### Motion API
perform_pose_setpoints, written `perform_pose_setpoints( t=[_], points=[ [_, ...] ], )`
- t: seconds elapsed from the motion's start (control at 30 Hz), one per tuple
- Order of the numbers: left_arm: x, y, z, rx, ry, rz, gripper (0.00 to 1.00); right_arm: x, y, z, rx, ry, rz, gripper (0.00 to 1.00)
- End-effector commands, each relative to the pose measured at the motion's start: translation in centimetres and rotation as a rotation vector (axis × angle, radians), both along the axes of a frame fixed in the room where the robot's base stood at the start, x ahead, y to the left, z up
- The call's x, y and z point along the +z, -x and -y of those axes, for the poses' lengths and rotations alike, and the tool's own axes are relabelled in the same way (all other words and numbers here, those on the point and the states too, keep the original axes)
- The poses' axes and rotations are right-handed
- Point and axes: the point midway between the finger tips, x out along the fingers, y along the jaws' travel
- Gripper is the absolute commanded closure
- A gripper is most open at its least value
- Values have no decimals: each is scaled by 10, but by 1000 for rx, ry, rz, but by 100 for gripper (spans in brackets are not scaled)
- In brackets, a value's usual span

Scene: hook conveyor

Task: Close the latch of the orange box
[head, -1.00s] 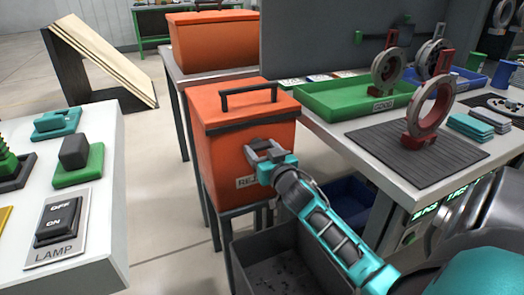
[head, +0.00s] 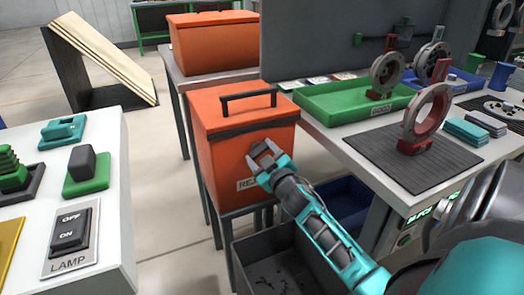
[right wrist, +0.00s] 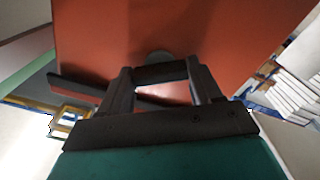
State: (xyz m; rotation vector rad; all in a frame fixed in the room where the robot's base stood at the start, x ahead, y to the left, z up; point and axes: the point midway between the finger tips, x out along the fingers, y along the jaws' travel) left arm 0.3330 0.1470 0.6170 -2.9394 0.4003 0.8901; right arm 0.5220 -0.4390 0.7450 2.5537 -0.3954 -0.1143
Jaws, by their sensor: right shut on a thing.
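The orange box (head: 222,155) stands upright on a dark stand in the middle of the head view, its lid down and a black handle (head: 248,101) on top. My right gripper (head: 266,153) is at the box's front face, just below the dark rim band. In the right wrist view its fingers (right wrist: 162,78) are shut on a short dark bar (right wrist: 161,72), which looks like the latch. A grey round part (right wrist: 159,57) shows just beyond the bar against the orange face. My gripper hides most of the latch in the head view. My left gripper is not in view.
A dark open bin (head: 275,262) stands below my right forearm. A workbench (head: 345,150) with a green tray (head: 352,108) stands close at right. Another orange box (head: 215,45) is behind. A table with a lamp switch (head: 72,232) is at left, with clear floor between.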

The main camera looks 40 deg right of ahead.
Motion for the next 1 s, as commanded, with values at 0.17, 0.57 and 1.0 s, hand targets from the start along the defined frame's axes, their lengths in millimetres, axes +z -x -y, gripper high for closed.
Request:
perform_pose_setpoints(
  t=[0.17, 0.57, 1.0],
  points=[
    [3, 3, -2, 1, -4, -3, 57, 1, 0, -1, 0, 159, -52, 67],
    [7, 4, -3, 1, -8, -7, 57, 0, 0, -1, 2, 521, -166, 67],
    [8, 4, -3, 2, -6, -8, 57, -1, 0, -1, 1, 849, -270, 67]
  ],
)
